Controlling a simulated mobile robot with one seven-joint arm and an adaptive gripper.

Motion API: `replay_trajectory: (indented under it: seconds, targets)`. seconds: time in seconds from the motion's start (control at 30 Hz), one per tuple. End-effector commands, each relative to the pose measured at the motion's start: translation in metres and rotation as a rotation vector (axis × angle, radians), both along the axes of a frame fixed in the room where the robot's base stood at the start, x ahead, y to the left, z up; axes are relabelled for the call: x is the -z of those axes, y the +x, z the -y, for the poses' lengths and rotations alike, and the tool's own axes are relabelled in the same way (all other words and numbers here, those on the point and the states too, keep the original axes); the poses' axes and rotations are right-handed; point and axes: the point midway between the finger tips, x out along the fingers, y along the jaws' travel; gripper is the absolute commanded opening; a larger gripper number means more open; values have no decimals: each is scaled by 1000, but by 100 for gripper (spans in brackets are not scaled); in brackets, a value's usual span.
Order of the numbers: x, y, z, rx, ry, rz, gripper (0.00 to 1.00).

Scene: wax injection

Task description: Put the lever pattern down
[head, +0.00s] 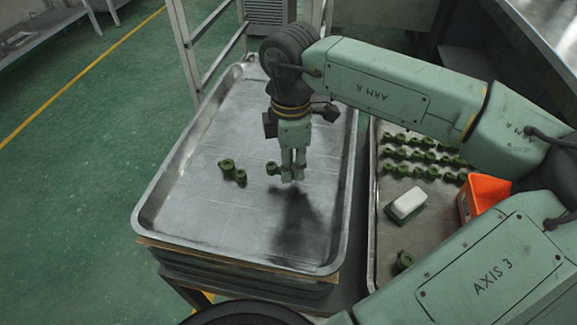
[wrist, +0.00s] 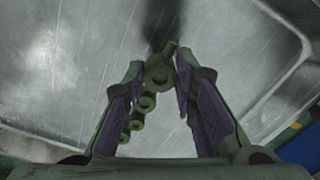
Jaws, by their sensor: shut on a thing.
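A dark green lever pattern (head: 272,168) sticks out to the left of my gripper (head: 289,174), which points down over the large metal tray (head: 190,235). My gripper is shut on this pattern; the fingers hide part of it. In the wrist view the held pattern (wrist: 159,72) shows between the fingertips (wrist: 158,80). I cannot tell for sure whether it touches the tray floor. Another green lever pattern (head: 233,171) lies on the tray a short way to the left, apart from the held one in the head view.
A second tray (head: 383,245) on the right holds rows of green patterns (head: 424,157), a white-topped block (head: 407,204), an orange bin (head: 482,194) and a single green piece (head: 404,260). The large tray has raised rims; its front and back are bare.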

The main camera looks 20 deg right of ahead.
Motion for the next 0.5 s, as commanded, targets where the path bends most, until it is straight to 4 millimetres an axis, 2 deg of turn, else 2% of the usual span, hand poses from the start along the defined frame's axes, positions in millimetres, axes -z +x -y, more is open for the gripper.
replay_trajectory:
  seconds: [0.2, 0.5]
  targets:
    - [26, 0, -1, -3, 2, -1, 5]
    - [28, 0, 0, -2, 1, 0, 5]
